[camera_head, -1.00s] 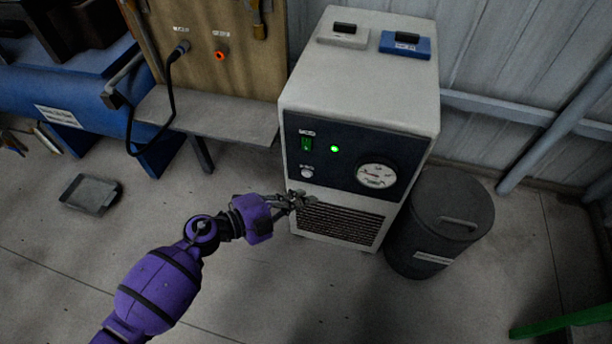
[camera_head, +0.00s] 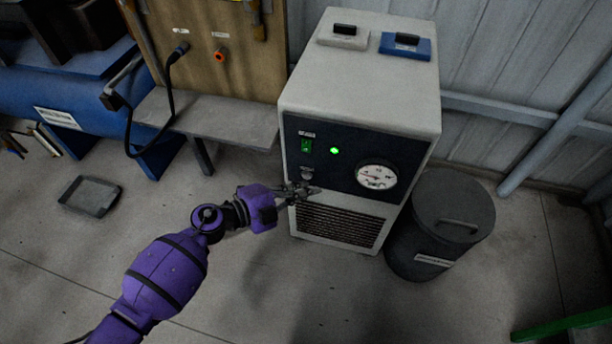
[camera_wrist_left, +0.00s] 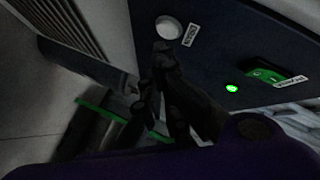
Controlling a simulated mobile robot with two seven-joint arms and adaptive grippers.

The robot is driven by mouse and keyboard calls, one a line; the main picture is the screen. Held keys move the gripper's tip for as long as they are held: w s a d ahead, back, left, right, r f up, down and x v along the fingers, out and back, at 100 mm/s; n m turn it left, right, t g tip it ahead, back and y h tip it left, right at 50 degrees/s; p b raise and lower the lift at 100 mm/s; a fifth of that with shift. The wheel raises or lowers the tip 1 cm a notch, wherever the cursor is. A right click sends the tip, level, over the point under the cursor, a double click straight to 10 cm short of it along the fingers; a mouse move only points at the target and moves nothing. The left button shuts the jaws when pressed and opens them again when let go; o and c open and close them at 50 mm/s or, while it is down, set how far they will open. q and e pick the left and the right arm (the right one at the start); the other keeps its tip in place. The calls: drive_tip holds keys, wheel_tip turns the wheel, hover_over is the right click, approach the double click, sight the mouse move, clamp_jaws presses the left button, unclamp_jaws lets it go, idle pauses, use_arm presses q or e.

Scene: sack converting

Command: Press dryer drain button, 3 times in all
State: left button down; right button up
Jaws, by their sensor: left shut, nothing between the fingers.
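The dryer (camera_head: 365,92) is a pale cabinet with a dark front panel. Its drain button (camera_head: 307,172) is a small round button at the panel's lower left, with the gripper close beneath it. In the left wrist view the drain button (camera_wrist_left: 168,27) is a pale disc beside a small white label. My left gripper (camera_head: 310,190) is shut and empty, in front of the panel's lower edge. In the left wrist view the dark fingers of my left gripper (camera_wrist_left: 160,60) end just below the button. I cannot tell whether they touch the panel. My right gripper is not in view.
A green switch (camera_head: 306,146), a lit green lamp (camera_head: 334,151) and a gauge (camera_head: 377,176) share the panel. A dark lidded bin (camera_head: 440,225) stands right of the dryer. A tray (camera_head: 91,196) lies on the floor at left. The floor in front is clear.

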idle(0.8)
use_arm(q)
drive_tip(key=shift+w+d, duration=0.15)
drive_tip(key=shift+w, duration=0.25)
drive_tip(key=shift+w+d, duration=0.1)
drive_tip(key=shift+w, duration=0.3)
idle(0.6)
drive_tip(key=shift+s, duration=0.15)
drive_tip(key=shift+s+a+p, duration=0.25)
drive_tip(key=shift+s+p, duration=0.35)
drive_tip(key=shift+s, duration=0.05)
drive_tip(key=s, duration=0.1)
drive_tip(key=s+a+p, duration=0.1)
drive_tip(key=s, duration=0.1)
drive_tip(key=s+p, duration=0.1)
drive_tip(key=shift+s+a, duration=0.3)
drive_tip(key=shift+s, duration=0.1)
